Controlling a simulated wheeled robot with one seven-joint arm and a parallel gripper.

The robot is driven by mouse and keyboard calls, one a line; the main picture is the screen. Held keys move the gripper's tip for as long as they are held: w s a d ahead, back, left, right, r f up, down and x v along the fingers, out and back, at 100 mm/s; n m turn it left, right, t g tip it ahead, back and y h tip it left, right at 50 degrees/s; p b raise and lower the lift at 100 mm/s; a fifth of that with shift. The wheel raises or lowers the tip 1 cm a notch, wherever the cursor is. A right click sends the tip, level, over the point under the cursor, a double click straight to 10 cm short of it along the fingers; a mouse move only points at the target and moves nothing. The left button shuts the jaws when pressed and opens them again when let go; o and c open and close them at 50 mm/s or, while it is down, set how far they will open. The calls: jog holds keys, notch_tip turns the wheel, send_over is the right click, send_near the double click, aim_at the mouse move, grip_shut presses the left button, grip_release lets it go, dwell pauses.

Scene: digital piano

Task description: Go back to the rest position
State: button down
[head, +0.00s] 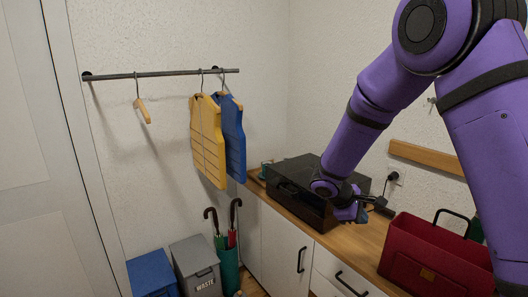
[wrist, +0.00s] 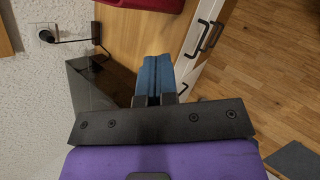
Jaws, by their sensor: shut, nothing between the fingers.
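My gripper (head: 350,211) is at the end of my purple arm, low over the wooden counter (head: 352,243), at the front right of a black box-shaped device (head: 292,177). In the wrist view the two blue fingers of my gripper (wrist: 153,72) are together with nothing between them. The glossy black device also shows in the wrist view (wrist: 92,86), left of the fingers. My arm hides part of the device in the head view. I cannot tell whether the gripper touches it.
A red bag (head: 437,262) stands on the counter at right. A wall socket (head: 396,176) with a plugged cable is behind. Yellow (head: 208,141) and blue (head: 233,138) vests hang from a rail (head: 160,74). Bins (head: 197,266) and an umbrella stand (head: 228,270) are on the floor.

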jog(key=s+d+r+m+t+y, duration=0.1)
jog(key=s+d+r+m+y, duration=0.2)
jog(key=s+r, duration=0.8)
jog(key=s+d+r+m+y, duration=0.25)
jog(key=s+r+m, duration=0.25)
jog(key=s+r, duration=0.55)
jog(key=s+a+r+m+t+y, duration=0.2)
jog(key=s+m, duration=0.1)
jog(key=s, duration=0.8)
jog(key=shift+a+t, duration=0.2)
jog(key=shift+t, duration=0.2)
jog(key=shift+y, duration=0.25)
